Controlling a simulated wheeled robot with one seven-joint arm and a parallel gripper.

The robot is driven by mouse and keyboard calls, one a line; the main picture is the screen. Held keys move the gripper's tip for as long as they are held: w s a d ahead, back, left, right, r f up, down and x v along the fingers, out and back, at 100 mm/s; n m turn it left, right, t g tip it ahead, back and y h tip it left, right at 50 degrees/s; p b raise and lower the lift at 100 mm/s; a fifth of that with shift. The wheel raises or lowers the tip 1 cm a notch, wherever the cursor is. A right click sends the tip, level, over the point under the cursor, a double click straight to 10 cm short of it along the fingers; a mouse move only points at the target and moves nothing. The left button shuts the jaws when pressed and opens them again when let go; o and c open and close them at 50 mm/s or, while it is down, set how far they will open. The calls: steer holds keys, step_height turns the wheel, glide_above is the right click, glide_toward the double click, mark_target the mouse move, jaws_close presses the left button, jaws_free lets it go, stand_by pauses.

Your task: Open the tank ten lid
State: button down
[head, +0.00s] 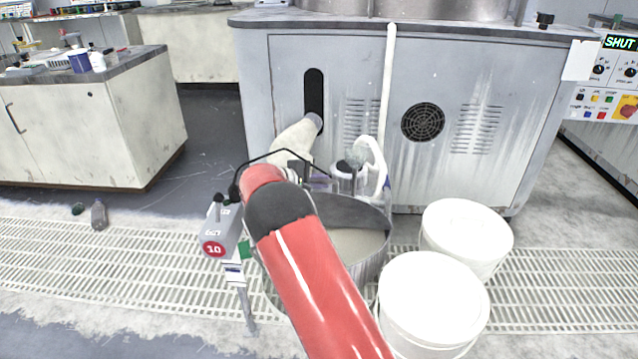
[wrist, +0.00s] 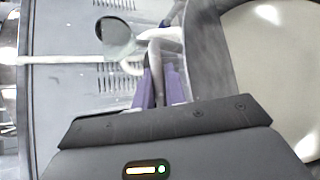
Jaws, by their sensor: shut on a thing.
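Tank ten is the round grey metal tank (head: 374,262) in the middle of the head view, beside the post with the red 10 label (head: 213,248). Pale liquid shows inside its open front part. A dark grey curved surface (head: 350,213) stands behind the liquid; I cannot tell whether it is the lid or the inner wall. My gripper (wrist: 158,75) has purple fingers, shut on a thin grey bar (wrist: 155,55), seemingly a handle, beside the tank's rim. In the head view my red arm hides much of the tank's left side and most of the gripper.
Two white lidded buckets (head: 434,300) (head: 467,236) stand close to the tank's right. A large grey machine cabinet (head: 350,85) is behind, with a pale hose (head: 297,143) and a white pipe (head: 389,90).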

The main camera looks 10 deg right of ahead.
stand_by(0.3)
steer(key=c, duration=1.5)
jaws_free()
steer(key=shift+o, duration=0.2)
steer(key=v, duration=0.7)
steer(key=shift+a+b, duration=0.3)
steer(key=shift+s+r, duration=0.1)
steer(key=shift+s, duration=0.05)
